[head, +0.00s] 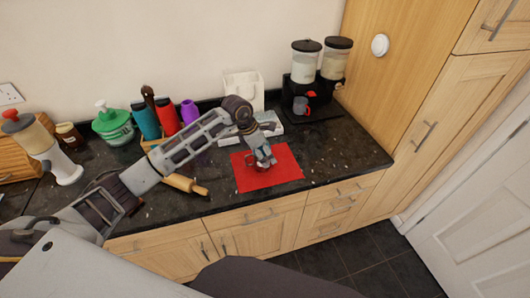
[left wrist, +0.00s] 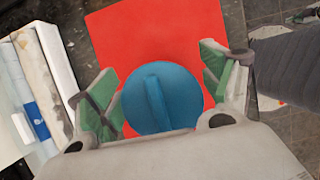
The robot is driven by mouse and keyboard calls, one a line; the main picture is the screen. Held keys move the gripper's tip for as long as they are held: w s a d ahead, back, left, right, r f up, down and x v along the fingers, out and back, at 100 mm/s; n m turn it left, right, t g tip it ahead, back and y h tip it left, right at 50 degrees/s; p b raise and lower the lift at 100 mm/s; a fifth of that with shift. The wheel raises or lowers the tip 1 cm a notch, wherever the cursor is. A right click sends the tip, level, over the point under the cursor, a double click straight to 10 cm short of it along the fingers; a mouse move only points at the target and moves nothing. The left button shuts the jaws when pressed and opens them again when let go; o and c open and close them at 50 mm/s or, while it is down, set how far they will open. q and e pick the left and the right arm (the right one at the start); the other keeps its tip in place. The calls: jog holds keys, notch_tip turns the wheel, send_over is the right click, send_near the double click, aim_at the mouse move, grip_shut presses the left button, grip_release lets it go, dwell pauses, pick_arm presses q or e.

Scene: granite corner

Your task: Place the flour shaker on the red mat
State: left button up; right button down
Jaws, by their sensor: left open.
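The red mat (head: 285,172) lies flat on the dark counter near its front edge, and it also shows in the left wrist view (left wrist: 125,35). My right gripper is not in view.
A rolling pin (head: 185,184) lies left of the mat. Blue (head: 145,121) and red (head: 167,115) bottles and a green-and-white container (head: 113,125) stand along the wall. A double dispenser (head: 312,85) stands at the back right. The counter right of the mat is clear.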

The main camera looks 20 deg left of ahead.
aim_at(253, 154)
pick_arm(q)
jog(key=shift+r, duration=0.15)
jog(key=b+v, duration=0.1)
jog(key=v, duration=1.1)
jog(key=shift+s, duration=0.1)
dwell(0.7)
